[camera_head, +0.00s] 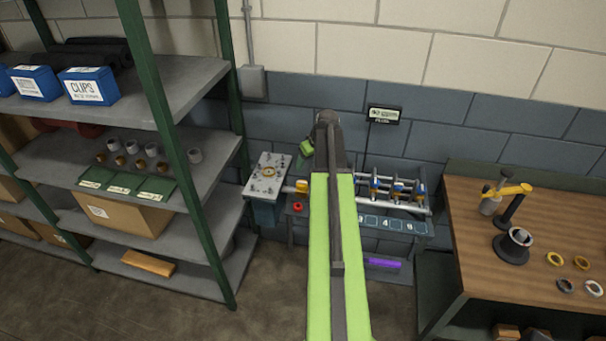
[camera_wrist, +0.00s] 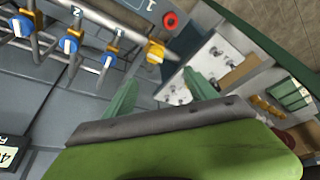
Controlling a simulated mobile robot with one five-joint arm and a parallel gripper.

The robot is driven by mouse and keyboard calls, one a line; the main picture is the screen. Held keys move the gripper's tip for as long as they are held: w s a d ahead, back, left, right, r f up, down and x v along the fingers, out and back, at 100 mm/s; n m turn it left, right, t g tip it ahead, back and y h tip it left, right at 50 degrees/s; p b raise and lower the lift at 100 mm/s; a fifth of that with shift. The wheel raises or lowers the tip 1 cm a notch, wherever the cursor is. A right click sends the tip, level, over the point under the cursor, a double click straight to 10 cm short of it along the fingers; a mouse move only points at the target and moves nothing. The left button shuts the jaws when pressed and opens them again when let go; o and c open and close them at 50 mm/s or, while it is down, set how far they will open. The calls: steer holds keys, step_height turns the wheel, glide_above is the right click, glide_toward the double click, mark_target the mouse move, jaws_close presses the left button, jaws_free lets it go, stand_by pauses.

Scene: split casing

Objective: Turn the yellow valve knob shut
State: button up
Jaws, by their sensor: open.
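The yellow knob (camera_head: 302,186) sits at the left end of the pipe rack, just left of my raised arm in the head view. In the wrist view a yellow knob (camera_wrist: 155,52) shows at the end of a pipe, ahead of my fingertips and apart from them. My gripper (camera_wrist: 160,92) is open, with its two green fingers spread and nothing between them. In the head view my gripper (camera_head: 303,160) is small and partly hidden by my arm, above and behind the knob. Blue valves with yellow parts (camera_head: 398,188) stand along the pipes to the right.
A red button (camera_head: 297,207) sits on the bench just below the knob; it also shows in the wrist view (camera_wrist: 169,20). A grey plated box (camera_head: 267,172) stands left of it. Shelving (camera_head: 190,80) is at the left and a wooden workbench (camera_head: 470,210) at the right.

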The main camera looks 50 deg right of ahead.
steer(key=d, duration=0.1)
steer(key=b, duration=1.7)
glide_toward(302, 182)
steer(key=x, duration=0.9)
steer(key=shift+w+d+f, duration=0.1)
steer(key=shift+f, duration=0.25)
steer(key=shift+r+p, duration=0.15)
steer(key=shift+p, duration=0.2)
